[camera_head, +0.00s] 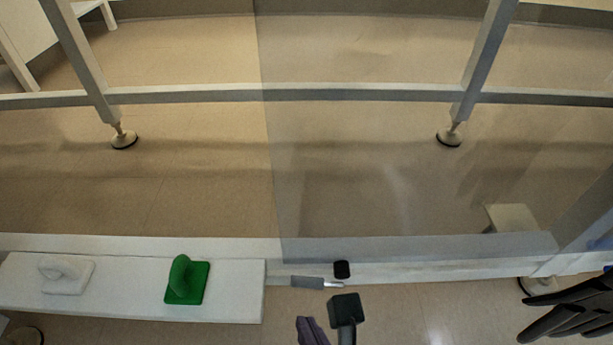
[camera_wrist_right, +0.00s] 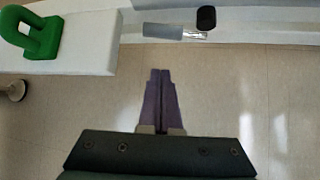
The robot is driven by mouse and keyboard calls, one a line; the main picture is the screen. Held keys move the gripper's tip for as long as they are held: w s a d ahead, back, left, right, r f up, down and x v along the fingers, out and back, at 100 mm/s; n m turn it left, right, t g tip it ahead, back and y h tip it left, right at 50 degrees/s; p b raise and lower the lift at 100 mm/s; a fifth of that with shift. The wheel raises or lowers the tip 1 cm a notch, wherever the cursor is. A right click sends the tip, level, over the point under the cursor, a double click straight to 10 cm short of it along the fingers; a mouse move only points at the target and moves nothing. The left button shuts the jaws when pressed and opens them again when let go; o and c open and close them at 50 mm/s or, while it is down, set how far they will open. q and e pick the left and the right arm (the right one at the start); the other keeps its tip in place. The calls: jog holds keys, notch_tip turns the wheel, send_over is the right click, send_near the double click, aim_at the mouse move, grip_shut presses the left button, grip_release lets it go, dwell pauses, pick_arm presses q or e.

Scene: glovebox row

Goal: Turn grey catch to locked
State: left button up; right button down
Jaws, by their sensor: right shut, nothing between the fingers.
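The grey catch (camera_head: 308,282) lies level along the white front rail in the head view, with a shiny metal tip at its right end. It also shows in the right wrist view (camera_wrist_right: 162,31). A black block (camera_head: 342,269) sits just right of and above the tip, and it shows in the wrist view (camera_wrist_right: 206,18). My right gripper (camera_head: 305,322) has purple fingers and is just below the catch, apart from it. In the wrist view its fingers (camera_wrist_right: 160,75) are together and empty. My left gripper is not in view.
A green handle (camera_head: 187,280) and a white handle (camera_head: 66,274) stand on the white ledge (camera_head: 232,297) at left. A clear panel (camera_head: 400,180) rises behind the catch. A black, glove-like shape (camera_head: 572,308) is at far right. Bare floor shows below the rail.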

aim_at(316, 283)
jog(key=b+x, duration=0.4)
jog(key=x, duration=0.2)
pick_arm(q)
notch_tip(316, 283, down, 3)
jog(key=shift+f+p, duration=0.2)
jog(key=shift+p, duration=0.9)
pick_arm(e)
jog(key=r, duration=0.2)
jog(key=d+r, duration=0.1)
jog(key=r, duration=0.1)
jog(key=shift+w+r, duration=0.1)
jog(key=shift+r, duration=0.2)
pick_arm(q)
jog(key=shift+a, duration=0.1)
pick_arm(e)
jog(key=shift+d, duration=0.1)
